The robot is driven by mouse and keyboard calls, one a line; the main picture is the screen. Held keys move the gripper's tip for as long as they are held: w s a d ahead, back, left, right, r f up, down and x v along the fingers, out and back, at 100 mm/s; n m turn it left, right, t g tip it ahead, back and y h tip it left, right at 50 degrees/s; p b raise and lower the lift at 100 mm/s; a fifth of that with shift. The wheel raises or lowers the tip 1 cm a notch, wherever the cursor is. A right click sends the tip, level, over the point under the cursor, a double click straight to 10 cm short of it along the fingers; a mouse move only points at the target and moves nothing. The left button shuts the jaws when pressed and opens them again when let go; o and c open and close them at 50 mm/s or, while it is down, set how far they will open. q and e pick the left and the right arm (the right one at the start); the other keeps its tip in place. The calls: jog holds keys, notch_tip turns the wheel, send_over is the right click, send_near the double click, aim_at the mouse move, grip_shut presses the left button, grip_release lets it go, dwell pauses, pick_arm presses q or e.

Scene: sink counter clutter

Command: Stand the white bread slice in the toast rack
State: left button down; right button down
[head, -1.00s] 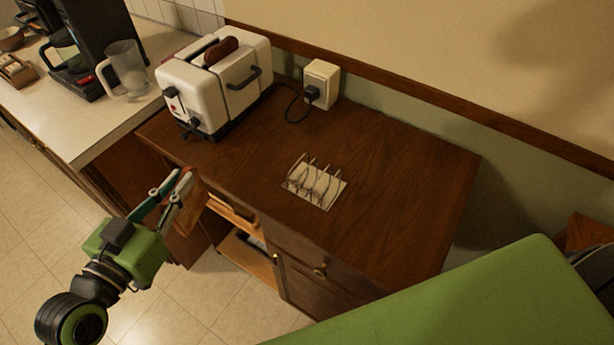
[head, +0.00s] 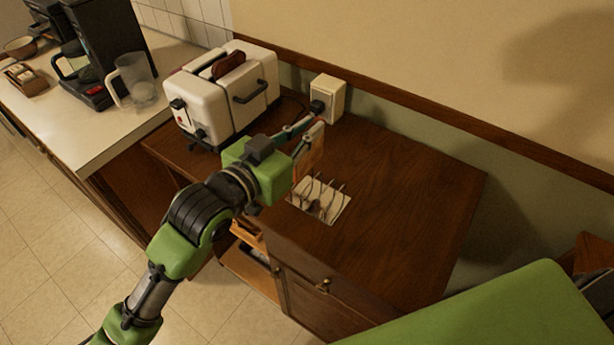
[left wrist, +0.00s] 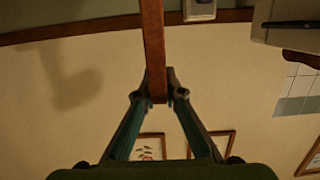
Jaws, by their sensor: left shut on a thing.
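My left gripper (head: 308,128) is above the wooden cabinet top, between the toaster and the rack. It is shut on a thin bread slice (head: 311,155), which hangs upright and shows orange-brown in the head view, partly hidden by the gripper. In the left wrist view the slice (left wrist: 153,40) appears edge-on as a brown strip between the fingertips (left wrist: 157,90). The wire toast rack (head: 331,208) stands on the cabinet top just below and slightly right of the slice; its slots look empty. I cannot tell whether slice and rack touch. My right gripper is not in view.
A white toaster (head: 205,100) with a dark slice (head: 227,66) in its top stands behind left. A wall socket (head: 328,92) with a plug is at the back. The cabinet top (head: 410,200) is clear to the right. A glass jug (head: 138,85) stands on the left counter.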

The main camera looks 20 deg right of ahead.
aim_at(307, 161)
pick_arm(q)
notch_tip(307, 161, down, 8)
jog(key=shift+a+f+p, duration=0.1)
jog(key=shift+p, duration=0.2)
jog(key=c, duration=2.1)
grip_release()
jog(key=shift+f, duration=0.1)
jog(key=shift+c, duration=0.2)
jog(key=b+v, duration=0.2)
jog(key=v, duration=1)
